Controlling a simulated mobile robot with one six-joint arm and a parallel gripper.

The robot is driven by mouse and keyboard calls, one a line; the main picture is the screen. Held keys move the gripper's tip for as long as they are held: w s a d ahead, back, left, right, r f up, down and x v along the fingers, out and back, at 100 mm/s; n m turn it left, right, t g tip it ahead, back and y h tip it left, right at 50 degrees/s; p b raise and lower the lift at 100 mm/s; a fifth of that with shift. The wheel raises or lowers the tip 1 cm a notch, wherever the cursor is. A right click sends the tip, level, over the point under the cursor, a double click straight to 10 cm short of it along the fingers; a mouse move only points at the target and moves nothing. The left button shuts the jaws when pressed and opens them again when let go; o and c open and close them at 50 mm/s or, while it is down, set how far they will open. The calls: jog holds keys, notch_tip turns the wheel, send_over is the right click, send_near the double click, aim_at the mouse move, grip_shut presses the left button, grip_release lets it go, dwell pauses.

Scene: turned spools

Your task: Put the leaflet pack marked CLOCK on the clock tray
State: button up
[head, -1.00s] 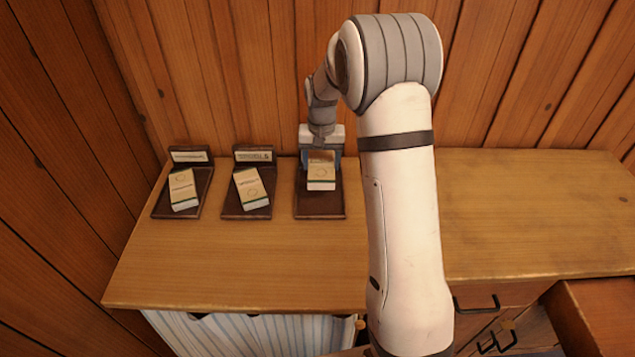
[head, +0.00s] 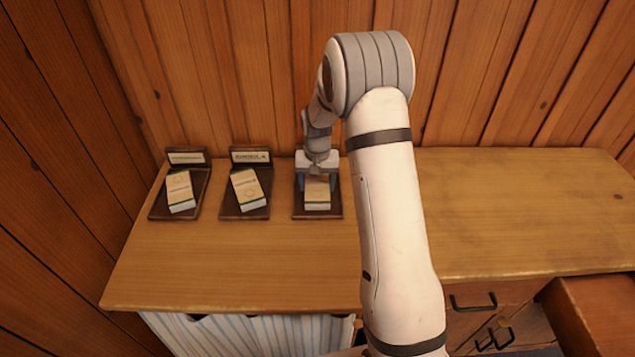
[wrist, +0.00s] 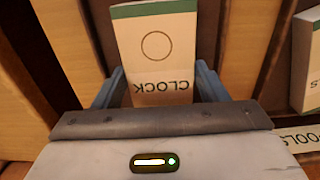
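The leaflet pack marked CLOCK (wrist: 155,45) is cream with a green band, and its word reads upside down in the wrist view. My gripper (head: 317,180) has its two blue fingers at the pack's sides, seemingly touching both, shut on it. In the head view the pack (head: 317,196) is over the dark rightmost tray (head: 318,214), low and seemingly at its surface. Whether it touches cannot be told. My gripper hides any sign at the back of this tray.
Two similar trays stand to the left, the middle one (head: 230,212) and the leftmost one (head: 160,212). Each bears a tilted pack, (head: 248,190) and (head: 180,191), and a sign at its back. A plank wall is close behind. The counter's front (head: 230,260) is clear.

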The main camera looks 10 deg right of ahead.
aim_at(317, 186)
jog(key=o, duration=0.4)
notch_tip(317, 186, up, 12)
jog(key=s+r, duration=0.6)
jog(key=s, duration=0.1)
jog(key=s+t, duration=0.1)
jog(key=s, duration=0.7)
jog(key=s+r+n, duration=0.1)
jog(key=s, duration=0.7)
jog(key=s+r+n+t, duration=0.1)
jog(key=s, duration=0.6)
jog(key=shift+s+d+r+t, duration=0.15)
jog(key=shift+s+r+t, duration=0.15)
jog(key=shift+s, duration=0.1)
